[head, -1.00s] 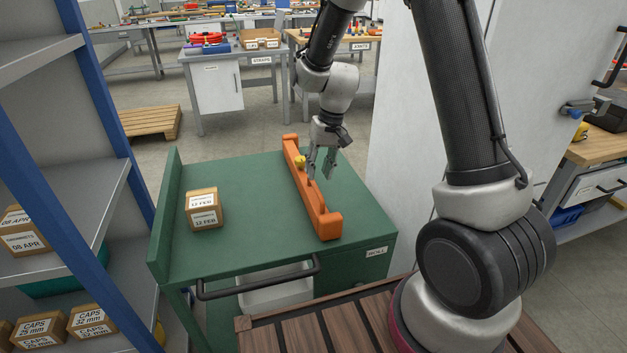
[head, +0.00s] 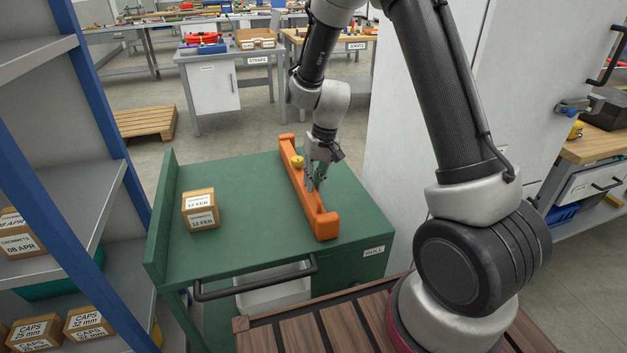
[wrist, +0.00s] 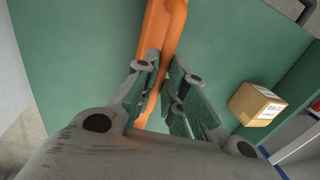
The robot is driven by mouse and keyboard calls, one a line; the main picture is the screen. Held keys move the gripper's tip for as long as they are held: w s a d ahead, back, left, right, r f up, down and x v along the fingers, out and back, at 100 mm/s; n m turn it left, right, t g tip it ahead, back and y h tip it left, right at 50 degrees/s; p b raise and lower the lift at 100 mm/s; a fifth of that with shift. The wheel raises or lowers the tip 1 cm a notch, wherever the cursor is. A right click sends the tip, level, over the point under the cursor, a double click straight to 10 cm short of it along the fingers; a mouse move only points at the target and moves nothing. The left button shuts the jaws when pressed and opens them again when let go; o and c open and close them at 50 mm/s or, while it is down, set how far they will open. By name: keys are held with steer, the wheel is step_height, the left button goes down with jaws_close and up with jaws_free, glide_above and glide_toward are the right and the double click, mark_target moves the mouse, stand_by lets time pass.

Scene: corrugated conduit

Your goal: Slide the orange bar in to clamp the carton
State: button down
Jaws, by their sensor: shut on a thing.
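The orange bar (head: 300,188) lies on the right part of the green cart top (head: 245,245), with raised ends and a yellow knob (head: 297,161) near its far end. The carton (head: 201,208), a brown box with white labels, stands apart to its left, near the cart's raised left edge. My gripper (head: 314,185) is at the middle of the bar, pointing down, and is shut on it. The wrist view shows the bar (wrist: 165,40) running in between the fingers (wrist: 165,90), and the carton (wrist: 257,104) to the right. The fingertips' contact is partly hidden.
The cart has a raised green wall (head: 161,215) along its left edge and a black handle (head: 255,280) at the front. Bare green top lies between bar and carton. A shelf with boxes stands left, a pale cabinet (head: 420,110) right.

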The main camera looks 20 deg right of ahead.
steer(key=shift+a, duration=0.1)
steer(key=a, duration=3)
steer(key=shift+a, duration=0.35)
steer(key=c, duration=1.5)
jaws_free()
step_height(320, 180, up, 12)
steer(key=d, duration=0.2)
steer(key=shift+d, duration=0.2)
steer(key=shift+f, duration=0.1)
